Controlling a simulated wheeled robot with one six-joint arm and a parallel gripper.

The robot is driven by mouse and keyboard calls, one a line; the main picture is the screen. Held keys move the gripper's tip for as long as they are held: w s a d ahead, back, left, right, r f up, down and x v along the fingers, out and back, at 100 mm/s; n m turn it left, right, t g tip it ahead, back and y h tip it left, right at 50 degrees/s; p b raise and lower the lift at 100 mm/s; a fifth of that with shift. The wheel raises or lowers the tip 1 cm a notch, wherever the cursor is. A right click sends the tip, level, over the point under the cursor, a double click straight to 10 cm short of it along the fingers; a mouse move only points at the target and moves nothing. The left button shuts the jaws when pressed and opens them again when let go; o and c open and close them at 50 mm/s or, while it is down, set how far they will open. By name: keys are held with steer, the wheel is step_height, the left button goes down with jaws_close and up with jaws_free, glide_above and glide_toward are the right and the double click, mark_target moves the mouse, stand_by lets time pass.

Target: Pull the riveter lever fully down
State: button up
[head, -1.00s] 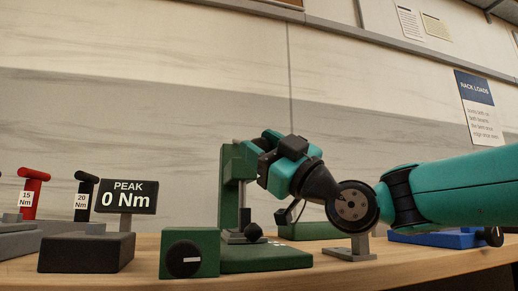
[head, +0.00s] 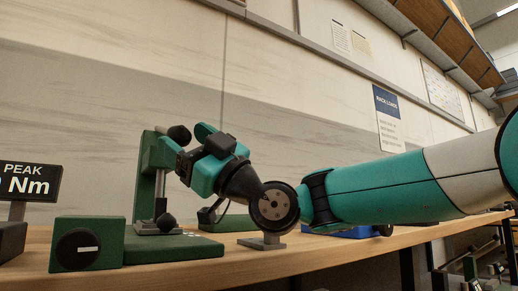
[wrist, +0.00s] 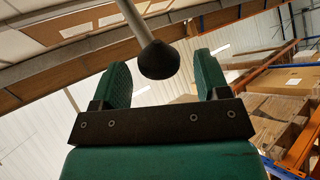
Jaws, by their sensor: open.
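The green riveter (head: 147,185) stands on the bench, left of centre in the head view, with a green base plate (head: 175,248). A black knob (head: 180,133) shows near the top of its post, beside my gripper (head: 192,152). In the wrist view, a grey lever rod (wrist: 138,18) ends in a black cone-shaped knob (wrist: 158,60). This knob appears in the gap between the two green fingers of my gripper (wrist: 162,78). The fingers are open, with space on both sides of the knob, and grip nothing. How deep the knob sits between them is unclear.
A green box with a black dial (head: 80,248) stands in front left of the riveter. A display sign (head: 28,182) is at the far left. A small grey stand (head: 262,242) and a blue item (head: 348,231) are to the right. The bench front is clear.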

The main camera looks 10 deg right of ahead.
steer(key=v, duration=0.2)
steer(key=shift+d+f+b, duration=0.15)
steer(key=shift+f+b, duration=0.15)
steer(key=shift+f, duration=0.05)
steer(key=s+d+b, duration=0.1)
steer(key=s+d, duration=0.4)
steer(key=d, duration=0.6)
steer(key=shift+s, duration=0.3)
